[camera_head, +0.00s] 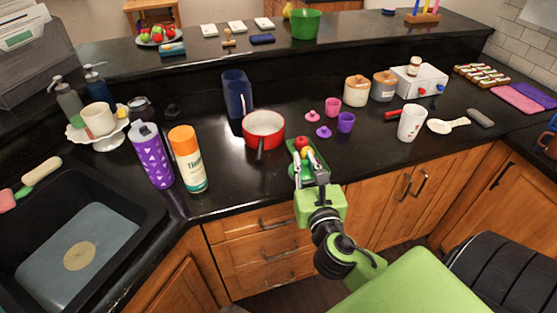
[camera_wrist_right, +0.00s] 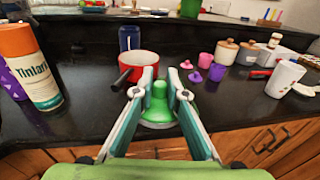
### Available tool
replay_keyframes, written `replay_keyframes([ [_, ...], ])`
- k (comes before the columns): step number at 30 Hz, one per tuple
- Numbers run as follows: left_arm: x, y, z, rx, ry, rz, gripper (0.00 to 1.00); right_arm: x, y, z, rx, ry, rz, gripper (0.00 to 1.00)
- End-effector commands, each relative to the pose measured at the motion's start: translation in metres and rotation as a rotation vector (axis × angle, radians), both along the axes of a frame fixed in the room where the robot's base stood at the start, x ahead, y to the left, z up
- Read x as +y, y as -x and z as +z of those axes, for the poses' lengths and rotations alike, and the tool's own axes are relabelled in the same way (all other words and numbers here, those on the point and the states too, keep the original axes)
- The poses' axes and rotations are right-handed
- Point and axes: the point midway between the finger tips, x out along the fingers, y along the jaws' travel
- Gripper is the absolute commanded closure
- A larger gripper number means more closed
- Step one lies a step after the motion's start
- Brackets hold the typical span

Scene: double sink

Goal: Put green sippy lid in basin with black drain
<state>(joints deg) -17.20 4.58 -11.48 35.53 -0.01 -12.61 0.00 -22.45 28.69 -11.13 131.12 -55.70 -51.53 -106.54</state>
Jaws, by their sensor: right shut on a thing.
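The green sippy lid (camera_wrist_right: 158,104), a domed piece with a wide rim and a raised spout, is between the two fingers of my right gripper (camera_wrist_right: 156,98), which is shut on it. In the head view my right gripper (camera_head: 305,172) is at the counter's front edge, to the right of the red pot; the lid is hard to make out there. One sink basin (camera_head: 140,215) shows at the lower left, black-walled with a grey floor and a round tan drain (camera_head: 80,257). No basin with a black drain shows. My left gripper is not in view.
An orange-capped spray can (camera_head: 190,165) and a purple bottle (camera_head: 152,160) stand between the gripper and the basin. The red pot (camera_head: 263,130) is close behind. Small pink and purple cups (camera_head: 345,122) and a white cup (camera_head: 411,123) stand to the right.

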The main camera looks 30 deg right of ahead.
Motion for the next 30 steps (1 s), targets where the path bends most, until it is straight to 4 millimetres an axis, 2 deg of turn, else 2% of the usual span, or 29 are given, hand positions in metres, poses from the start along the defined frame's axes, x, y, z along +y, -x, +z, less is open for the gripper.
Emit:
replay_keyframes([
  [3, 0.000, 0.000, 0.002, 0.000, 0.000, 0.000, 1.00, -0.011, 0.000, 0.001, -0.004, -0.001, -0.029, 1.00],
  [11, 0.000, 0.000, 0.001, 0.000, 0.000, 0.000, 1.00, -0.011, -0.001, 0.001, -0.004, -0.002, -0.031, 1.00],
  [14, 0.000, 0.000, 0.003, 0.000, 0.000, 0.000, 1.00, -0.012, -0.007, -0.001, -0.006, -0.001, -0.031, 1.00],
  [17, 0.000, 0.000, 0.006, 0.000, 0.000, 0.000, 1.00, -0.015, -0.024, -0.007, -0.006, 0.000, -0.033, 1.00],
  [26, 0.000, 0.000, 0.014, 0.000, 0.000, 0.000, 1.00, -0.025, -0.090, -0.037, -0.005, -0.001, -0.032, 1.00],
  [30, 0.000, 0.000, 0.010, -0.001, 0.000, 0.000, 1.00, -0.028, -0.109, -0.064, -0.002, -0.002, -0.030, 1.00],
])
